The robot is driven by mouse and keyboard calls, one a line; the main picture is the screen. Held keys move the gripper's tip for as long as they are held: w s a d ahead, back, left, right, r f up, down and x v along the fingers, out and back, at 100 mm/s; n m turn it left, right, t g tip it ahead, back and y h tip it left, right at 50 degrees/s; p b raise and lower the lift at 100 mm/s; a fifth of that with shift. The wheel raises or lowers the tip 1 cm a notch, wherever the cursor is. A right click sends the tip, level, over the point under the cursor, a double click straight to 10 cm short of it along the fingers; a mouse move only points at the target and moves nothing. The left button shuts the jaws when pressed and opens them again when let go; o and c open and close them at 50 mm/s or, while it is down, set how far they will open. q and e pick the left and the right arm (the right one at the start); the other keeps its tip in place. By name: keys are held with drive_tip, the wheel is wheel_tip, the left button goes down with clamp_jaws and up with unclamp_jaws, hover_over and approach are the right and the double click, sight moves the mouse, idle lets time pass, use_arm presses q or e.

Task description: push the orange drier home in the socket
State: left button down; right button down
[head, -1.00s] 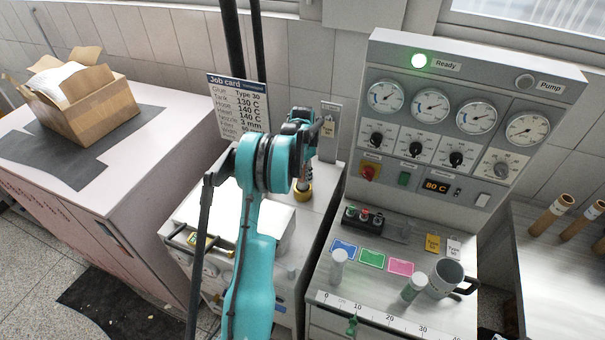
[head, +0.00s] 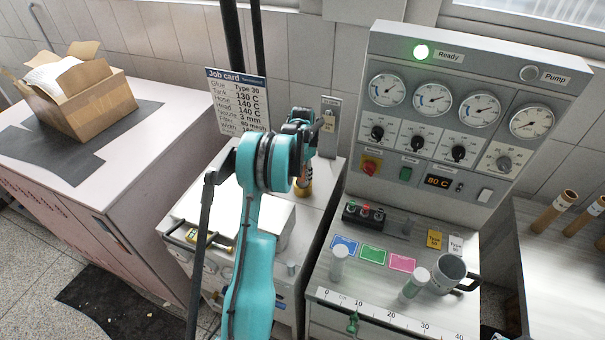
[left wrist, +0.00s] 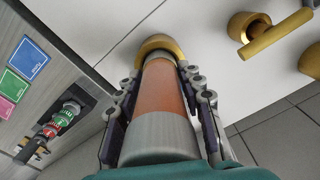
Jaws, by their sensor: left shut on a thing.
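The orange drier (left wrist: 162,88) is a cylinder with an orange band and a grey end cap (left wrist: 158,136), seen in the left wrist view. My left gripper (left wrist: 162,70) is shut on it, with a finger along each side. The drier's far end meets the brass socket (left wrist: 155,43), whose rim shows around it; how deep it sits I cannot tell. In the head view my left gripper (head: 306,160) is over the white machine top, and the socket (head: 303,190) is partly hidden by my arm. My right gripper is not in view.
A brass fitting with a bar handle (left wrist: 270,30) stands beside the socket. The control panel (head: 440,120) and its bench with a mug (head: 447,275) and vials are to the right. A job card (head: 238,100) stands behind. A cardboard box (head: 80,90) is at the left.

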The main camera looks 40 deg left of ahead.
use_arm(q)
drive_tip(key=shift+f+b, duration=0.7)
drive_tip(key=shift+f, duration=0.3)
drive_tip(key=c, duration=0.9)
unclamp_jaws()
drive_tip(key=shift+r, duration=0.1)
wheel_tip(320, 180, up, 12)
drive_tip(key=shift+s, duration=0.1)
